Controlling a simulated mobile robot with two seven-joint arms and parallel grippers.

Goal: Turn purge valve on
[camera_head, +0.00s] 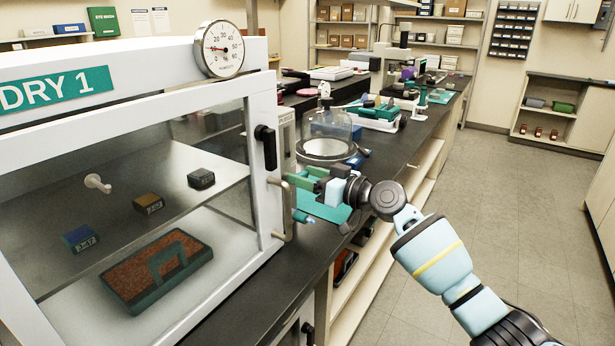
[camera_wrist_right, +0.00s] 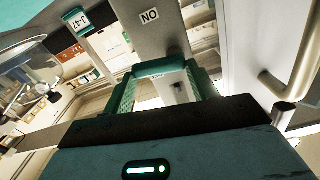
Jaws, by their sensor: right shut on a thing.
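My right gripper (camera_head: 302,180) reaches in from the right, level with the cabinet's right front edge and close beside the metal door handle (camera_head: 283,210). In the right wrist view its green fingers (camera_wrist_right: 168,88) are shut on a part of the purge valve, with a green bar and pale grey piece (camera_wrist_right: 180,90) between them. A grey panel with an ON label (camera_wrist_right: 150,15), seen upside down, lies just beyond the fingertips. In the head view the gripper hides most of the valve. My left gripper is not in view.
The white DRY 1 cabinet (camera_head: 120,60) has a black latch (camera_head: 266,147) and a round gauge (camera_head: 219,49). The handle also shows near the wrist camera (camera_wrist_right: 300,70). A glass bell jar (camera_head: 328,135) stands behind the gripper on the dark bench (camera_head: 400,150). The floor at right is clear.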

